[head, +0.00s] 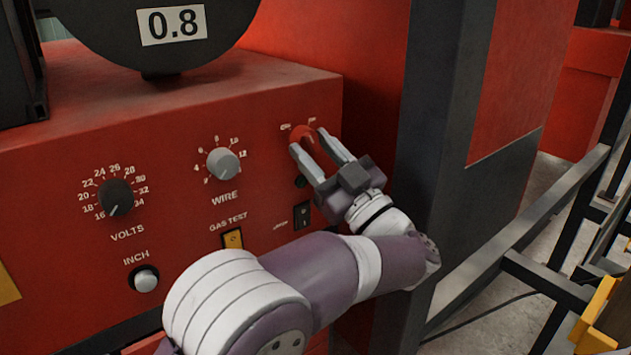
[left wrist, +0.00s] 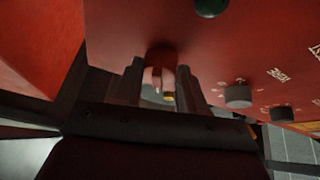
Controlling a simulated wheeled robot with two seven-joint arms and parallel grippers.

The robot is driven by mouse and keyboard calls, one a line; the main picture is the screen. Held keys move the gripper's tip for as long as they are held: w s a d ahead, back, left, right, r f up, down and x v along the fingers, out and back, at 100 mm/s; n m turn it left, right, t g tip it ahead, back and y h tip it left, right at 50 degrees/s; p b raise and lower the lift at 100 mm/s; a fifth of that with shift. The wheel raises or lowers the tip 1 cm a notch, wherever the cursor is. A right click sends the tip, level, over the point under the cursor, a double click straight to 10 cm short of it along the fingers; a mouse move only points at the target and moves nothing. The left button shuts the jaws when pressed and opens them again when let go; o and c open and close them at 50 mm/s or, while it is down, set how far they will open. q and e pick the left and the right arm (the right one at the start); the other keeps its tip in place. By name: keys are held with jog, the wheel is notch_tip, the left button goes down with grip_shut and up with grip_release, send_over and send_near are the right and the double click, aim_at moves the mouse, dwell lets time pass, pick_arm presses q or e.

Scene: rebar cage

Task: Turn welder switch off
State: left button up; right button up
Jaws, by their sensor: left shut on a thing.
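The red welder panel (head: 180,140) fills the left and middle of the head view. Its red rotary switch (head: 302,134) sits at the upper right of the panel, with small labels above it. My left gripper (head: 318,148) is at this switch, with one finger on either side of the knob and closed on it. In the left wrist view the red switch (left wrist: 160,62) shows between the two fingers (left wrist: 160,85). The exact angle of the switch is hard to read, as the fingers partly cover it. My right gripper is not in view.
The grey WIRE knob (head: 222,163), the black VOLTS knob (head: 116,197), the yellow gas test switch (head: 232,239) and a black rocker switch (head: 303,215) are on the same panel. A dark post (head: 430,130) stands close right of the gripper. Grey rails (head: 520,225) lie further right.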

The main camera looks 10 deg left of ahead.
pick_arm(q)
jog(key=shift+r+n+g+y+b, duration=0.1)
jog(key=shift+n+g+y+b, duration=0.3)
jog(key=shift+n+g+b, duration=0.9)
jog(key=shift+n, duration=0.5)
jog(key=shift+r, duration=0.1)
jog(key=o, duration=0.8)
jog(key=shift+o, duration=1.3)
jog(key=shift+w, duration=0.2)
jog(key=shift+t, duration=0.3)
